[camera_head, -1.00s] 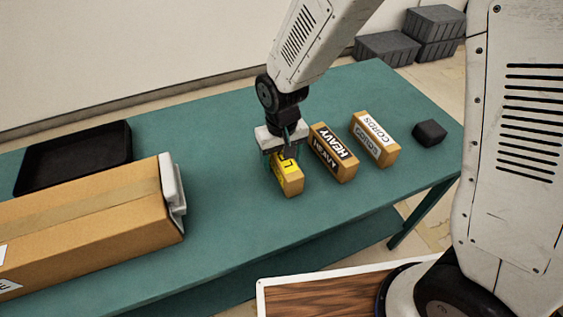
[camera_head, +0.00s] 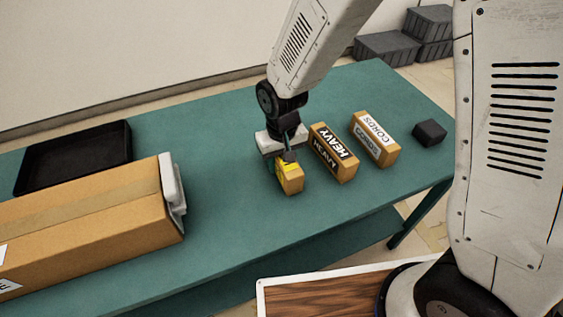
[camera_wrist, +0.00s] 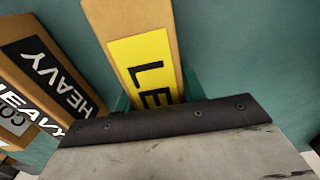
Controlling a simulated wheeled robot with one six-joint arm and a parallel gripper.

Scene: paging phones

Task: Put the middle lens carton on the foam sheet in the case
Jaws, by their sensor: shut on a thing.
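A brown carton with a yellow label (camera_head: 291,184) is in my gripper (camera_head: 286,159), on the left of a row of three cartons on the green table. In the wrist view the yellow-labelled carton (camera_wrist: 150,62) shows the letters "LE", and the rest of the word is hidden by the gripper. My gripper is shut on this carton from above. I cannot tell whether the carton touches the table. The middle carton of the row has a black HEAVY label (camera_head: 334,153). I cannot make out for sure which thing is the case or the foam sheet.
A carton labelled CORDS (camera_head: 376,139) and a small dark block (camera_head: 430,132) stand to the right. A long cardboard box (camera_head: 90,222) with a white piece at its end (camera_head: 172,190) and an empty black tray (camera_head: 128,150) are at the left. The table between (camera_head: 220,190) is clear.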

